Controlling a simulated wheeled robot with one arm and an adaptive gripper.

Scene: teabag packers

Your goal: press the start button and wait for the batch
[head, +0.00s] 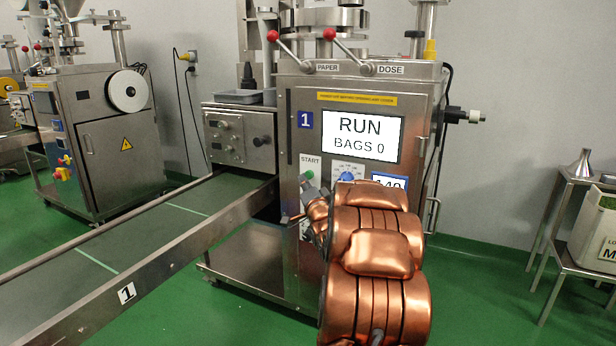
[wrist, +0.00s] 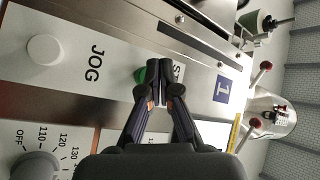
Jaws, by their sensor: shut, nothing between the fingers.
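The packer marked 1 (head: 305,119) stands in the middle of the head view. Its screen (head: 360,136) reads RUN and BAGS 0. In the wrist view the green button (wrist: 141,75) shows beside and behind the fingertips. My gripper (wrist: 161,69) is shut and empty, its tips over the button's edge. Whether they touch or press it I cannot tell. My copper-coloured arm hides the lower right of the panel.
A white JOG button (wrist: 45,49) and a dial (wrist: 38,165) are close by on the panel. A conveyor (head: 190,245) runs to the lower left. Another packer (head: 105,140) stands at left, a steel stand (head: 560,205) at right. Green floor lies between.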

